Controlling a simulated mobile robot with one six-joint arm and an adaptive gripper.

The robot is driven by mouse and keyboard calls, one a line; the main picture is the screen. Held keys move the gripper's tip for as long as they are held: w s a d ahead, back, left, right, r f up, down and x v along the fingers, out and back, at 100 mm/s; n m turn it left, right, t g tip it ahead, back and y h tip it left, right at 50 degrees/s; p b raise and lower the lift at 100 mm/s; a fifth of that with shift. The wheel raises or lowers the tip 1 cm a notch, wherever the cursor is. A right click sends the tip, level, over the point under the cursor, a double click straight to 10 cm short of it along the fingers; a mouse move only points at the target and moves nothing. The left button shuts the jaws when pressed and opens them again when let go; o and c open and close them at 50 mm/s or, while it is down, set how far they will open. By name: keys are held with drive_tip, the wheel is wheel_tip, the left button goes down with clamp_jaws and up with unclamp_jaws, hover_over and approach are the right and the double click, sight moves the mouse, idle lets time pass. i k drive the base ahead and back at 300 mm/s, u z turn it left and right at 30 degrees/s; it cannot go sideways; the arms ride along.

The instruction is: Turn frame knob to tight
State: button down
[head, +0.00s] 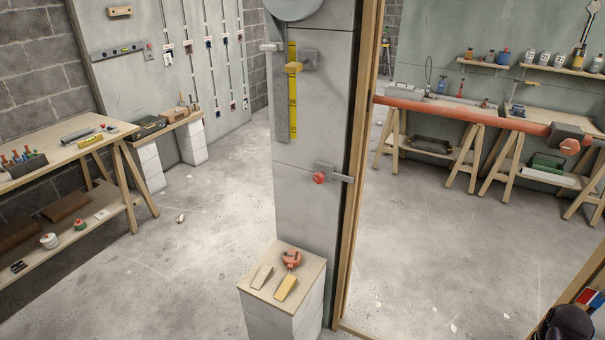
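An orange-red bar (460,116) spans the opening of the wooden frame (358,170), roughly level. At its right end is a dark block with an orange-red knob (570,147). A smaller red knob (319,178) sits on a grey bracket (340,177) on the pillar, left of the frame post. I cannot tell which one is the frame knob, nor read any tight marking. My gripper does not show in this view.
A low block stand (284,278) at the pillar's foot holds a red tool and two wedges. A workbench (62,150) stands left; further benches (480,120) stand behind the opening. A dark rounded shape (565,328) at lower right is unclear. Floor between is mostly clear.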

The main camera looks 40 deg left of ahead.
sight(319, 178)
drive_tip(key=u, duration=1.35)
drive_tip(key=k, duration=0.95)
drive_tip(key=i, duration=0.75)
drive_tip(key=u, duration=0.05)
